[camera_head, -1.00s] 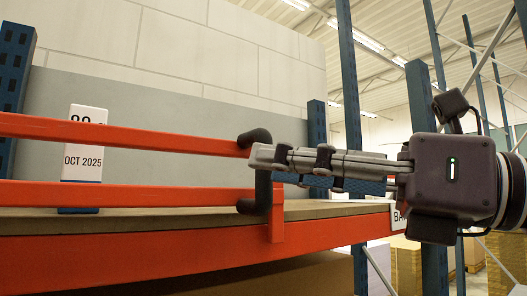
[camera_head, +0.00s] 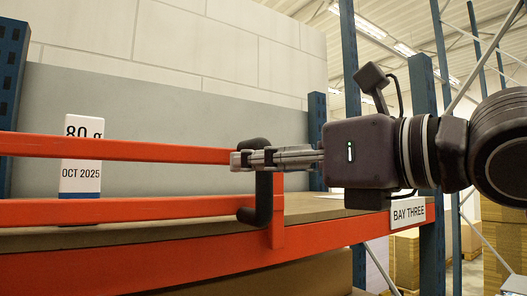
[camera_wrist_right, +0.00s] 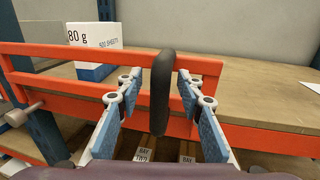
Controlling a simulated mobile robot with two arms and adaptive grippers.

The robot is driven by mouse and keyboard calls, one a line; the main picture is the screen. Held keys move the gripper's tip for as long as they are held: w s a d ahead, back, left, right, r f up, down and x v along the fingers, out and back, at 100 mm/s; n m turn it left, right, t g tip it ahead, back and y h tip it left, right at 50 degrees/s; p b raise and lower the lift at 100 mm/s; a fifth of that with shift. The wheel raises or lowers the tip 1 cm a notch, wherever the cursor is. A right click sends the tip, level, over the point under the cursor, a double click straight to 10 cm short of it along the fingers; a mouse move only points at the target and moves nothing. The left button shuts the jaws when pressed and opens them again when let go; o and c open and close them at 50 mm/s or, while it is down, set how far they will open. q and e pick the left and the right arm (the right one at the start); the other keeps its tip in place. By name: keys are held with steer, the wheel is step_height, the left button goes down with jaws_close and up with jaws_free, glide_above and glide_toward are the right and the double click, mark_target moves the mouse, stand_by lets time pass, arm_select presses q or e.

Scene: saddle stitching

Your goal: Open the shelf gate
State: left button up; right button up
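The shelf gate (camera_head: 130,208) is a pair of orange rails across the front of the shelf, joined to an end post. Its dark curved handle (camera_head: 264,200) stands upright at the right end. In the right wrist view the handle (camera_wrist_right: 161,92) is between the two fingers of my right gripper (camera_wrist_right: 158,92), with a visible gap on each side. That gripper is open around the handle. In the head view my right gripper (camera_head: 245,160) reaches in from the right and its fingers overlap the handle's upper part. My left gripper is not in view.
A white box marked 80 g (camera_head: 80,182) stands behind the rails. A "BAY THREE" label (camera_head: 408,212) is on the orange beam. A blue upright (camera_head: 430,240) stands right of the gate, below my right arm.

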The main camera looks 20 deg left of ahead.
jaws_close()
stand_by(0.3)
steer(key=shift+w, duration=0.15)
